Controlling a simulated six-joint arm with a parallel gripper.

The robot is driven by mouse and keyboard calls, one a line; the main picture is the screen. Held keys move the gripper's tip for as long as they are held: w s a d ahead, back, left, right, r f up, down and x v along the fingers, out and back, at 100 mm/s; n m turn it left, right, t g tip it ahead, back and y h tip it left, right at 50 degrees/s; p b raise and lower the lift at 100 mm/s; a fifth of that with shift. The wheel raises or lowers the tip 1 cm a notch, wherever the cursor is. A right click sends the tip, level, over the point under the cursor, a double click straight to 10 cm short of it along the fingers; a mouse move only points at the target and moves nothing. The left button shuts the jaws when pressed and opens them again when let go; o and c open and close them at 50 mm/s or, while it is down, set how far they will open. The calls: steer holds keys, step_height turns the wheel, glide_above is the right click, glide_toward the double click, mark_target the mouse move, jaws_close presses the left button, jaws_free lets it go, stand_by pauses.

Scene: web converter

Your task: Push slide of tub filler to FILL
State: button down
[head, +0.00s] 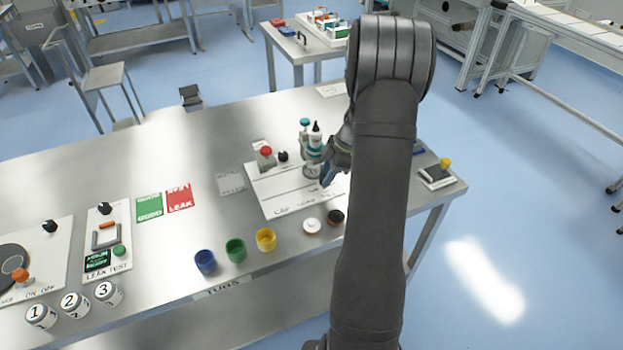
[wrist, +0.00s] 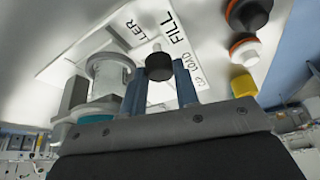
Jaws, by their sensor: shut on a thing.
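The tub filler, with a clear upright body (wrist: 108,72), stands on a white base plate (head: 272,197). In the head view its upper part (head: 314,140) has teal and black tops. Printing along the plate's front includes LOAD and FILL (wrist: 172,27). My gripper (wrist: 160,85) is shut on a black knob (wrist: 158,66), apparently the slide's, in front of the filler. The knob sits beside the printing, near LOAD in the wrist view; its exact setting is unclear. In the head view, my gripper (head: 330,176) hides the knob.
A red button (head: 266,151) and another black knob (head: 283,156) stand at the plate's back left.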

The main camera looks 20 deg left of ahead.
steer(key=shift+w+d, duration=0.4)
steer(key=c, duration=1.1)
jaws_free()
steer(key=shift+w+d, duration=0.1)
steer(key=shift+d, duration=0.05)
steer(key=shift+r, duration=0.15)
steer(key=v, duration=1.7)
steer(key=shift+r, duration=0.1)
